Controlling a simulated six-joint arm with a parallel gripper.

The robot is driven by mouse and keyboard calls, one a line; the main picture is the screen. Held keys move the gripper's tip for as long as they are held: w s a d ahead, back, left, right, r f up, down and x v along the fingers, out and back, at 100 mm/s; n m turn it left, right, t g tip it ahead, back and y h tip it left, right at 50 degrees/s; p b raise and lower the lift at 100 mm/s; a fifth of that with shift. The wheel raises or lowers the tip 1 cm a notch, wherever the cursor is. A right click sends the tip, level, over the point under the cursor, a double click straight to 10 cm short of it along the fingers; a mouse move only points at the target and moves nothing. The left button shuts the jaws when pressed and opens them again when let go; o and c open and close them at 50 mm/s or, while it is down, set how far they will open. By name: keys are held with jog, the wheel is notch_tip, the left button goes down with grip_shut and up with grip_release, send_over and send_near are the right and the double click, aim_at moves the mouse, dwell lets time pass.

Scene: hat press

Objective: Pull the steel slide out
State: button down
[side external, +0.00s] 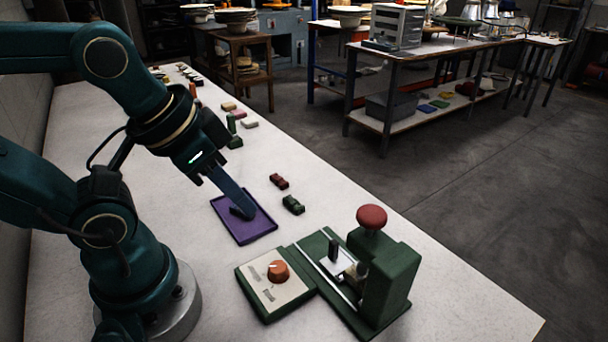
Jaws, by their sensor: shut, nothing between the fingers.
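The steel slide (341,262) is a pale metal plate with a small dark upright handle (334,249). It sits low at the front of the green hat press (388,282). The press has a round red knob (371,216) on top. Part of the slide is hidden within the press, so I cannot tell how far it is out. My gripper (246,212) is shut and empty. It points down over the purple tray (262,229), left of the slide and well apart from it.
A control box (256,297) with an orange dial (278,271) stands left of the press. A dark red block (279,181) and a dark green block (293,205) lie beyond the tray. The bench edge runs along the right. White bench top is clear in front.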

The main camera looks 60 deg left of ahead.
jog(key=shift+w+r, duration=0.1)
jog(key=shift+w, duration=0.2)
